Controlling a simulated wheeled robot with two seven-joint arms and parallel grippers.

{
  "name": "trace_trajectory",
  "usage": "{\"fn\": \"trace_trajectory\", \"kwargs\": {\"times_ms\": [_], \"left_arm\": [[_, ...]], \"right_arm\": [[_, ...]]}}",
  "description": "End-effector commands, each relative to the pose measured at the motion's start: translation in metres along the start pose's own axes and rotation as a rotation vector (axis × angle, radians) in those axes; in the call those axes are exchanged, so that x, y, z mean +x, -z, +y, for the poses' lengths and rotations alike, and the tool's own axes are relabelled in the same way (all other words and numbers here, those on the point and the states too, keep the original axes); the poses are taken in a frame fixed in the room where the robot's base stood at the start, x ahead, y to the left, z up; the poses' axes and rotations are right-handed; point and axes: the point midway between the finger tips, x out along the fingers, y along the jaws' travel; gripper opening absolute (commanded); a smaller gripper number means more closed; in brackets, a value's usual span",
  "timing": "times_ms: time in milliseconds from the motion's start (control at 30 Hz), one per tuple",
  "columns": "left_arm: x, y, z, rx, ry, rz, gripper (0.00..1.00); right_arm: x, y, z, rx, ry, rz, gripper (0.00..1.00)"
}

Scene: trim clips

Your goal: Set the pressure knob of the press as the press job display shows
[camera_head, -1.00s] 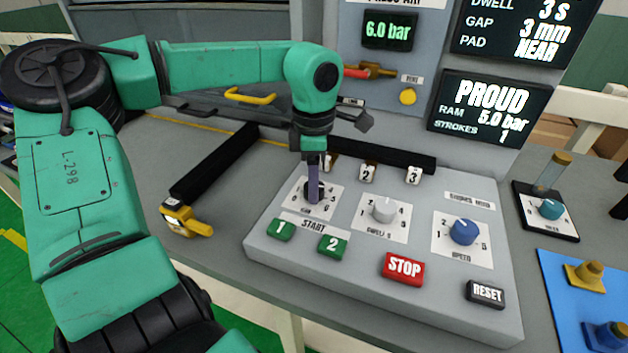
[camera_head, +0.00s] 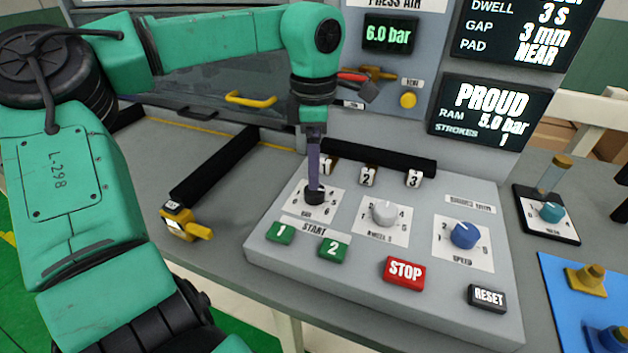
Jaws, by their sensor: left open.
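The black pressure knob (camera_head: 315,197) sits on a white dial plate marked BAR, at the left of the grey control panel. Numbers up to 6 show around it; its pointer is too small to read. My left gripper (camera_head: 313,182) is open and points down just above the knob, its fingers overlapping the knob's top in the picture; I cannot tell if they touch it. A dark display (camera_head: 487,110) at the right reads PROUD, RAM 5.0 bar, STROKES 1. Another display (camera_head: 522,32) above it reads DWELL 3 s, GAP 3 mm, PAD NEAR. My right gripper is out of view.
A green readout (camera_head: 389,34) shows 6.0 bar. On the panel are a white dwell knob (camera_head: 384,211), a blue speed knob (camera_head: 464,234), green start buttons (camera_head: 334,248), a red STOP (camera_head: 404,271) and a RESET (camera_head: 487,296). Numbered switches (camera_head: 368,177) stand behind the knobs.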

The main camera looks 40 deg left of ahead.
Motion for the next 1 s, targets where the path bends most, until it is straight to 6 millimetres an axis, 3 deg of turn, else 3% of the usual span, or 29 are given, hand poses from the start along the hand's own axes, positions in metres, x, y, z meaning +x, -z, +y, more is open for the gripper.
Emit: {"fn": "trace_trajectory", "kwargs": {"times_ms": [100, 300, 433, 933, 1000], "left_arm": [[-0.038, 0.0, 0.001, -0.001, -0.006, -0.001, 0.81], [-0.083, 0.0, 0.001, -0.001, -0.004, -0.001, 0.81], [-0.092, 0.0, 0.0, 0.0, -0.002, -0.001, 0.81], [-0.092, 0.0, 0.0, 0.001, -0.001, -0.001, 0.81], [-0.101, 0.0, 0.0, 0.001, -0.002, -0.001, 0.81]], "right_arm": [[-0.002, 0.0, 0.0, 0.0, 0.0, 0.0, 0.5], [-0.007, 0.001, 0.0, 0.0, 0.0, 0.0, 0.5], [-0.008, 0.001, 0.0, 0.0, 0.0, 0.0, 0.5], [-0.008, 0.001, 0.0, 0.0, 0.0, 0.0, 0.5], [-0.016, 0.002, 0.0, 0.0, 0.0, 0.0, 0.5]]}}
